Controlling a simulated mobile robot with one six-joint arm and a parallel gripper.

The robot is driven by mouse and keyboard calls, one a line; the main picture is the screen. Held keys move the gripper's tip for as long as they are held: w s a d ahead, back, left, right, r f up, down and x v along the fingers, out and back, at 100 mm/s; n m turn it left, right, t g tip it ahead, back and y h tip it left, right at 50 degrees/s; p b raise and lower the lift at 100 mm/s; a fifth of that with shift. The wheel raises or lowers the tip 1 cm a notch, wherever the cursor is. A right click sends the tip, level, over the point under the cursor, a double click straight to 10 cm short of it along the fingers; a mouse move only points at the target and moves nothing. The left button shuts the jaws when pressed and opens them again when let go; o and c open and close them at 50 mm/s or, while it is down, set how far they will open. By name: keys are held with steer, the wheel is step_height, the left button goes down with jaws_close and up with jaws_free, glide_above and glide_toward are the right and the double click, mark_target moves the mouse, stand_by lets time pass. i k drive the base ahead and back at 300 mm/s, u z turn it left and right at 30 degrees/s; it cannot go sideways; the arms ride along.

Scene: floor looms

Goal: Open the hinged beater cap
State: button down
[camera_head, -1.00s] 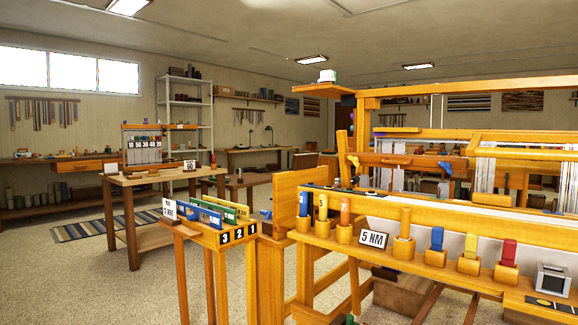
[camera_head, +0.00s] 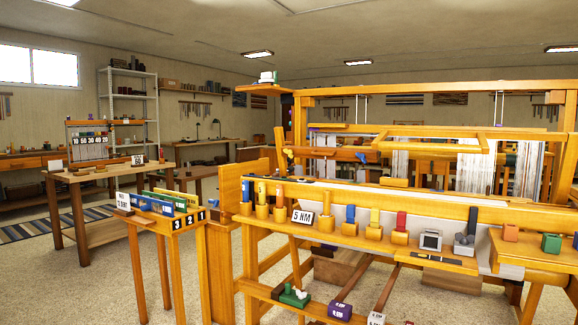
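The wooden floor loom (camera_head: 420,88) fills the right half of the view. Inside its frame, a light wooden bar (camera_head: 430,149) runs across in front of the white warp threads (camera_head: 470,172). A darker brown bar (camera_head: 340,154) lies to its left at about the same height. I cannot tell for sure which of these bars is the hinged beater cap, and no hinge can be made out. My gripper is not in view.
A front shelf on the loom holds colored tools in wooden cups (camera_head: 327,222), a "5 NM" card (camera_head: 302,217) and a small grey-framed box (camera_head: 431,240). A small stand with numbered slots (camera_head: 188,222) is at left. Behind it is a table (camera_head: 105,172). Carpet (camera_head: 95,285) is clear at lower left.

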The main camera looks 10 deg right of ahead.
mark_target(347, 154)
steer(key=u, duration=0.5)
steer(key=k, duration=0.35)
steer(key=z, duration=1.3)
steer(key=i, duration=1.3)
steer(key=u, duration=0.55)
